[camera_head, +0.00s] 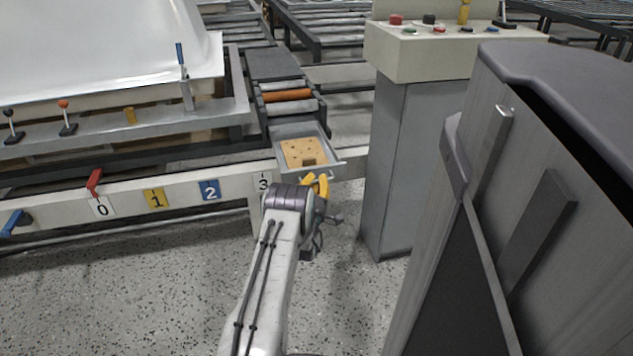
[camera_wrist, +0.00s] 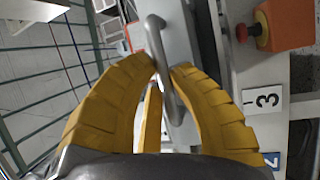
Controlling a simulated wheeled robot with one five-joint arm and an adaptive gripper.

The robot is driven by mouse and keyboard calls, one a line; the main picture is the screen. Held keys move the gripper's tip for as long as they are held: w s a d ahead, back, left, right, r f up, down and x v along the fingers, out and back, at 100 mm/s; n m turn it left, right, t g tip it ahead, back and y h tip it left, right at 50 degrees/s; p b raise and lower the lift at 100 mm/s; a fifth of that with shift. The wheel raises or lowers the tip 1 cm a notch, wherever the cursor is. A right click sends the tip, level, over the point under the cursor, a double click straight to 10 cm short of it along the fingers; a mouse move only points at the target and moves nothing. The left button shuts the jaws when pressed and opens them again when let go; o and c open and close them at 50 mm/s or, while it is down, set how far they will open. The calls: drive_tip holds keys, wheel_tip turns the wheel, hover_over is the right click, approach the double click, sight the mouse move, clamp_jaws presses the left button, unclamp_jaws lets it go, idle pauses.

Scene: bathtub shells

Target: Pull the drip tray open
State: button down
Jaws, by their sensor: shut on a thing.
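The drip tray (camera_head: 330,158) is a shallow grey tray beside the label 3 at the right end of the frame. Its inside shows from above, with a tan perforated piece (camera_head: 300,149) and a small brown block in it. My gripper (camera_head: 318,183) is at the tray's front edge, its yellow fingers partly hidden by my wrist. In the wrist view, my gripper (camera_wrist: 167,68) is shut on the grey bar handle (camera_wrist: 163,70), with a finger on either side. The handle is mostly hidden in the head view.
Label 3 (camera_wrist: 268,99) and a red knob on an orange box (camera_wrist: 285,25) are close by. A control pedestal (camera_head: 395,165) stands right of the tray, and a grey cabinet (camera_head: 560,190) fills the right. Speckled floor (camera_head: 130,290) is clear in front.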

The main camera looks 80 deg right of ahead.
drive_tip(key=shift+w+f, duration=0.1)
drive_tip(key=c, duration=1.1)
unclamp_jaws()
drive_tip(key=shift+a+f, duration=0.3)
drive_tip(key=shift+a, duration=1.65)
drive_tip(key=shift+a+f, duration=0.35)
drive_tip(key=shift+a, duration=1.65)
drive_tip(key=shift+a+f, duration=0.3)
drive_tip(key=shift+a, duration=1.65)
